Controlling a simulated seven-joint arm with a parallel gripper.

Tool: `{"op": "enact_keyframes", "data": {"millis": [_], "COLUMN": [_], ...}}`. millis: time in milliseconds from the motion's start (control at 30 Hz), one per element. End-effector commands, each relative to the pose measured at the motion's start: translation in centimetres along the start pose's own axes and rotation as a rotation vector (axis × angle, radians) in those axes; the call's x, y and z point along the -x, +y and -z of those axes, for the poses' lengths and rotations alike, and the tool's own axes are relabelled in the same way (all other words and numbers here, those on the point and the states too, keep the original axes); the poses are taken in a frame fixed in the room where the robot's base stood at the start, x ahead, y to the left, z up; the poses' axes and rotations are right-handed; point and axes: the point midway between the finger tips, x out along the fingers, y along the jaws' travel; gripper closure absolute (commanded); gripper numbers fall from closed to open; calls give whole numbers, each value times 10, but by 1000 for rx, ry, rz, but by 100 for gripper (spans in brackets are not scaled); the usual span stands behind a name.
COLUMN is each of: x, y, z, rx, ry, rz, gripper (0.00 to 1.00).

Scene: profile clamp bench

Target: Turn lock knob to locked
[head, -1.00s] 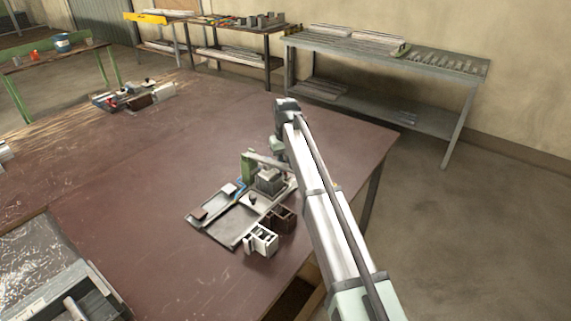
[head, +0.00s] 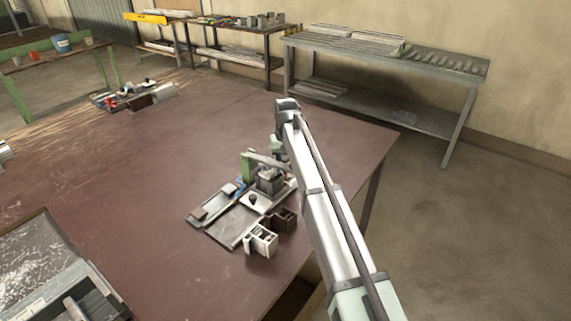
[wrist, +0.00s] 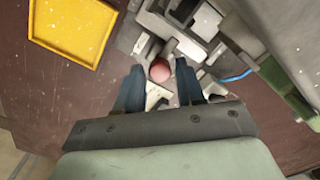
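A round reddish knob (wrist: 160,71) sits on the grey clamp fixture (wrist: 200,55) in the wrist view. I take it for the lock knob, but cannot tell which way it is turned. My gripper (wrist: 159,66) is open, with one dark finger on each side of the knob. The fingers look apart from it, and I cannot tell the height between them. In the head view the fixture (head: 228,226) lies on the brown table, with a green upright (head: 248,166) and a dark block (head: 269,181).
A yellow tray (wrist: 75,28) lies left of the fixture in the wrist view. Small white (head: 262,240) and dark brown (head: 284,220) open boxes stand at the fixture's front. A blue cable (wrist: 237,76) runs near the green part.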

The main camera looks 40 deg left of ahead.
Motion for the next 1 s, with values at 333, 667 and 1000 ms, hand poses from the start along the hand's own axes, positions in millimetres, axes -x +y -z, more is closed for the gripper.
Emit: {"op": "enact_keyframes", "data": {"millis": [333, 667, 1000], "x": [0, 30, 96], "y": [0, 0, 0], "z": [0, 1, 1], "rx": [1, 1, 1], "ry": [0, 2, 2], "rz": [0, 0, 0], "gripper": [47, 47, 47]}}
